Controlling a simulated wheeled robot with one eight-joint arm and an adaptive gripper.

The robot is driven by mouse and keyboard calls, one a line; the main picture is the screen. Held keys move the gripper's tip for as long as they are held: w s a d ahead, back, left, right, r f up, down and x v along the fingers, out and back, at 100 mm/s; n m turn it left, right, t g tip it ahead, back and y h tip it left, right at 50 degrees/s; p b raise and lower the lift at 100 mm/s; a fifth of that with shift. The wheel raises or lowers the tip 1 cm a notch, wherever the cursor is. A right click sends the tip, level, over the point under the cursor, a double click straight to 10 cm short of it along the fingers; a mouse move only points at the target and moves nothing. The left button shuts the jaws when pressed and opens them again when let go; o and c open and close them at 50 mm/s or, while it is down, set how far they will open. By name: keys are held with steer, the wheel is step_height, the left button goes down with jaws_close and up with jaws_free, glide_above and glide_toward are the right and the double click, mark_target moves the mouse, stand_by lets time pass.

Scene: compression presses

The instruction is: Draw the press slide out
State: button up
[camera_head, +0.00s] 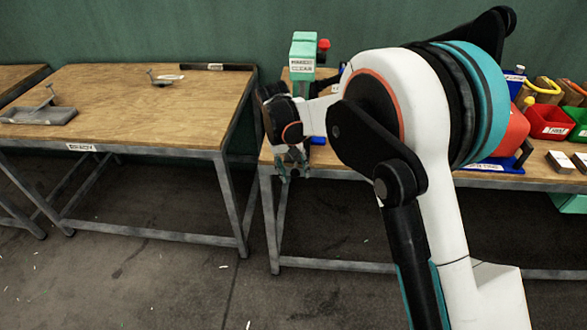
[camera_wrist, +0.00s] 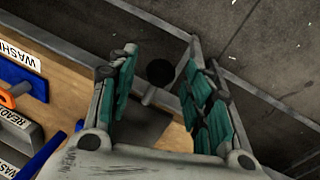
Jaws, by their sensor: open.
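A mint-green press (camera_head: 303,48) with a white label and a red knob stands at the back left of the right-hand table, its lower part mostly hidden behind my arm. In the wrist view a black round knob (camera_wrist: 160,72) sits on a short grey rod from a dark grey plate (camera_wrist: 150,124), probably the slide. The knob is near the table's front edge. My gripper (camera_head: 291,168) points down at that edge. In the wrist view my gripper (camera_wrist: 161,60) is open, with its teal-padded fingers either side of the knob and a visible gap on each side.
My gripper is over the front-left edge of the right-hand table (camera_head: 500,180). A blue tray with an orange part (camera_wrist: 18,80) lies at the left of the wrist view. Red (camera_head: 549,122) and green bins stand at the far right. The left table (camera_head: 150,110) is mostly clear.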

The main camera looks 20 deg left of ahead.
step_height(320, 180, up, 12)
steer(key=s+a, duration=0.1)
steer(key=a, duration=0.1)
steer(key=shift+f, duration=0.15)
stand_by(0.5)
